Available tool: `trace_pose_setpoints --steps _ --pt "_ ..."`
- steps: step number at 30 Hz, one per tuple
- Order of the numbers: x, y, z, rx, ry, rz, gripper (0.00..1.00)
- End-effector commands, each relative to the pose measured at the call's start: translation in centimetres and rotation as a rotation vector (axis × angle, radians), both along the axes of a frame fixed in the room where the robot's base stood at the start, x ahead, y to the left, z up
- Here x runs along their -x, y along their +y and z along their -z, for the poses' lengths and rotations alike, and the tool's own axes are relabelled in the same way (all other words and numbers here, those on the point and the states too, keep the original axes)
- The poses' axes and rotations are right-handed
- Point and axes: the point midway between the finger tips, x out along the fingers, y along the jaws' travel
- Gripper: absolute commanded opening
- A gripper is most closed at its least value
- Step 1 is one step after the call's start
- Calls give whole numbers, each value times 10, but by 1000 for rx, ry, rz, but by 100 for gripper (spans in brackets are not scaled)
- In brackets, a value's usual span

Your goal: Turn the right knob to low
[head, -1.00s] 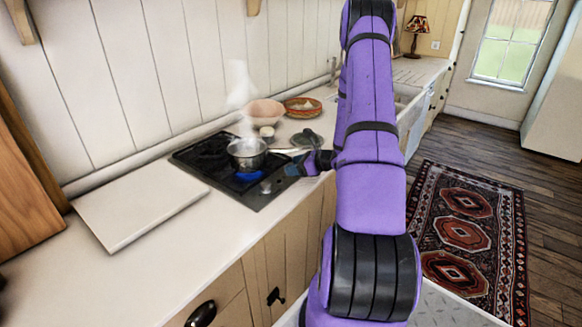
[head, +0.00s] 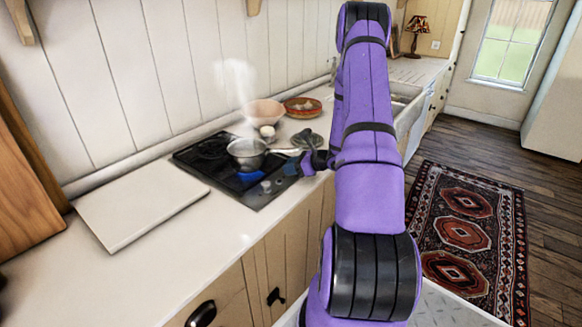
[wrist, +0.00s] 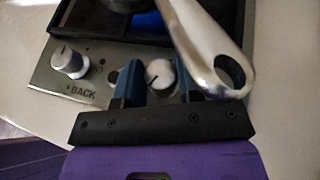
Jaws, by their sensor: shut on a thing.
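The cooktop (head: 215,168) is black, with a metal control strip along its front. The right knob (wrist: 160,74) is pale with a dark pointer line; it sits between my blue fingertips in the wrist view. My gripper (wrist: 158,82) is shut on it; in the head view my gripper (head: 297,166) is at the cooktop's front right corner. The left knob (wrist: 70,62) stands free beside it, near the printed word "BACK". The right knob's setting marks are hidden or too small to read.
A steaming metal pot (head: 246,153) stands on the cooktop, with blue glow beneath. Its handle (wrist: 205,50) reaches over the strip, close to my right finger. A pink bowl (head: 264,112) and a patterned bowl (head: 302,106) stand behind. A white board (head: 140,205) lies left.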

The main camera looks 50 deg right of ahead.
Motion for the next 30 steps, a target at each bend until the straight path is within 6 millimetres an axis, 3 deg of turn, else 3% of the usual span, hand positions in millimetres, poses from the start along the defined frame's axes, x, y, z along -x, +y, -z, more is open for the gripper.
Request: trace_pose_setpoints --steps 9,21,22,24,25,30 --pt "-1 -2 0 0 -2 -183 11" --pt "-1 -1 0 -1 0 -209 11" --pt "-1 -1 0 -1 0 -209 39" --pt "-1 -1 0 -1 0 -209 55" --pt "-1 -1 0 -1 0 -209 59" --pt "-1 -1 0 -1 0 -209 59"
